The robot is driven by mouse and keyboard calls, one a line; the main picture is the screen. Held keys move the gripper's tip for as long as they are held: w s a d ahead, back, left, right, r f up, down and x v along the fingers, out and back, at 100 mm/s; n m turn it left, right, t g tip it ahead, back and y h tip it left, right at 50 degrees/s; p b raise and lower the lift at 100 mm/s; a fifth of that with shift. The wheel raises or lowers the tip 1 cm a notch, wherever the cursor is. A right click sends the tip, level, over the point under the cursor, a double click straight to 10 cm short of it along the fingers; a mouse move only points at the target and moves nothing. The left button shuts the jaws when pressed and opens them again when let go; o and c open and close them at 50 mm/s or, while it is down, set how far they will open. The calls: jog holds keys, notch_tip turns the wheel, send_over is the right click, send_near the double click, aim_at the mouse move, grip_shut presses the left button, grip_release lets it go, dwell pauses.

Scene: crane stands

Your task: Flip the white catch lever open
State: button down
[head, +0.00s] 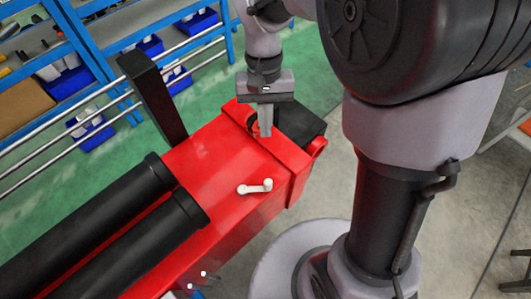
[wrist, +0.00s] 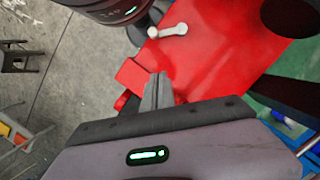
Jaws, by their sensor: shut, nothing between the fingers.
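The white catch lever (head: 255,187) lies on the top face of the red crane stand (head: 230,150), near its right edge in the head view. In the wrist view the lever (wrist: 167,31) shows beyond the fingertips (wrist: 160,77), with bare red surface between. I cannot tell whether the fingertips touch the red surface.
Two black cylinders (head: 100,220) lie along the stand at the left. A black upright plate (head: 153,95) stands beside them. Blue shelves with bins (head: 90,128) stand behind steel rails. A black block (head: 300,125) is at the stand's far end. The surface around the lever is clear.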

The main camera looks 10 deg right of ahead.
jog(key=b, duration=0.2)
send_near(255, 186)
jog(key=w+d+f, duration=0.2)
jog(key=f, duration=0.1)
jog(key=w+d+f, duration=0.1)
jog(key=f, duration=0.1)
jog(key=shift+w+d, duration=0.35)
jog(key=s, duration=0.4)
jog(key=shift+a+p, duration=0.25)
jog(key=shift+p, duration=0.1)
jog(key=shift+w, duration=0.1)
